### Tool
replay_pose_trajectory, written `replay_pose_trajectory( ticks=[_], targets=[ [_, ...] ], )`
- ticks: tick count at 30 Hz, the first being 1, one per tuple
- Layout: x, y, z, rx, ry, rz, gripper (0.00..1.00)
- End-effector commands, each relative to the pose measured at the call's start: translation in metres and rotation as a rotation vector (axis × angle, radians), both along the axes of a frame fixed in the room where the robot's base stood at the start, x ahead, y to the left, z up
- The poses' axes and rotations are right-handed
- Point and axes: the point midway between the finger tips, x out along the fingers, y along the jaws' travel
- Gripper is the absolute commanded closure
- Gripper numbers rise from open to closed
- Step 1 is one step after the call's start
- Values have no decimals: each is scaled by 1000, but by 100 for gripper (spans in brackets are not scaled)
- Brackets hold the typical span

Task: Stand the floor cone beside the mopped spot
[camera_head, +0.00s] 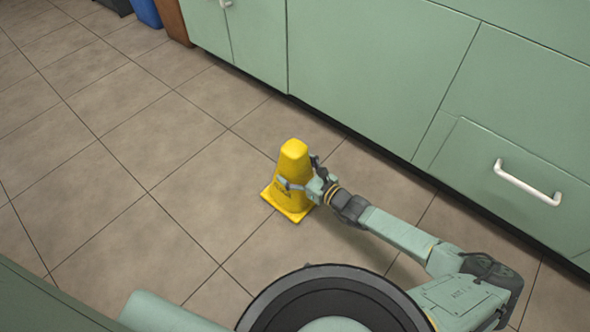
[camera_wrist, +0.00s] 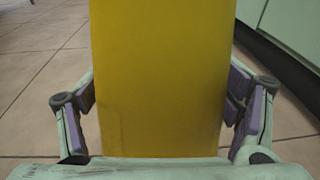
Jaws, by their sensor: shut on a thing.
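The yellow floor cone (camera_head: 291,180) is upright in the head view, on or just above the tiled floor; I cannot tell whether its base touches. My gripper (camera_head: 301,186) is shut on the cone's body from the right side. In the wrist view the cone (camera_wrist: 160,75) fills the middle, and the fingers of my gripper (camera_wrist: 160,108) stand on both sides of it. Its top and base are out of that view. I cannot make out a mopped spot on the floor in either view.
Green cabinets (camera_head: 360,60) line the back and right, one with a white handle (camera_head: 528,183). A blue bin (camera_head: 146,12) and a brown box (camera_head: 172,20) stand at the top left. A green edge (camera_head: 45,300) is at the lower left. The tiled floor (camera_head: 110,130) left of the cone is clear.

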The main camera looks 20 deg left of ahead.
Motion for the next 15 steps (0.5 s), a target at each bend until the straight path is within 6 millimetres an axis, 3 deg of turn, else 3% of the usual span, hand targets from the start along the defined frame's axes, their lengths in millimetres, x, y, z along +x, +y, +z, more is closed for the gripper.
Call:
replay_pose_trajectory(
  ticks=[6, 7, 15],
  targets=[
    [0, 0, -1, 2, 0, 0, 78],
    [0, 0, -2, 0, 1, 0, 15],
    [0, 0, -1, 0, 1, 0, 0]
  ],
)
